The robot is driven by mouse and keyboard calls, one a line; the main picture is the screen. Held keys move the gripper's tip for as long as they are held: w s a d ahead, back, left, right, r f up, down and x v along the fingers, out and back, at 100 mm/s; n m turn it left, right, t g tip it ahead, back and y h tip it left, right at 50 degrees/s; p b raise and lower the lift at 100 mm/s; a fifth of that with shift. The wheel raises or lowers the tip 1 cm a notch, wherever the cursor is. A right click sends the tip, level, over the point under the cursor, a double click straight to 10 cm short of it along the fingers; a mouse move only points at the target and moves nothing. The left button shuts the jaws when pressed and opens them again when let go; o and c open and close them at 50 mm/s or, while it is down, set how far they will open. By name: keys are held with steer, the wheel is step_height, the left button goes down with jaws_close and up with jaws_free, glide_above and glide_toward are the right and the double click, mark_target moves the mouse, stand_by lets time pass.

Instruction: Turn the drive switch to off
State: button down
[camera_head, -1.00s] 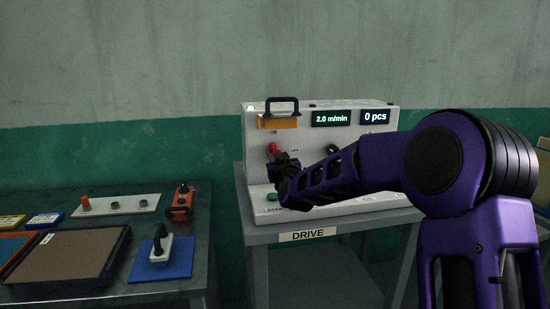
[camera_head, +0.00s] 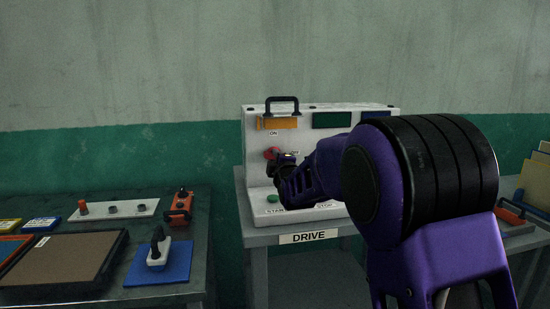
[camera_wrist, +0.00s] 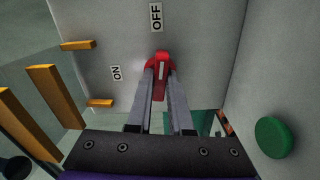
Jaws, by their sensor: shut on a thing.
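The red drive switch (camera_head: 271,153) is on the upright face of the white drive panel (camera_head: 256,170). In the wrist view the switch handle (camera_wrist: 161,58) lies between my fingers, its white line in line with the OFF label (camera_wrist: 155,17). The ON label (camera_wrist: 116,73) is to its left there. My gripper (camera_wrist: 161,77) is shut on the switch handle. In the head view my gripper (camera_head: 281,168) is at the switch and, with my arm, hides part of it. Both panel displays (camera_head: 331,120) are dark.
A green start button (camera_head: 272,198) sits below the switch on the panel's base; it is at right in the wrist view (camera_wrist: 273,137). A yellow-orange bracket (camera_head: 277,123) and a black handle (camera_head: 282,104) are above. A left table (camera_head: 80,284) holds trays and tools.

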steer(key=shift+n, duration=0.5)
steer(key=c, duration=0.8)
jaws_free()
steer(key=shift+v, duration=3.55)
steer(key=shift+r, duration=0.1)
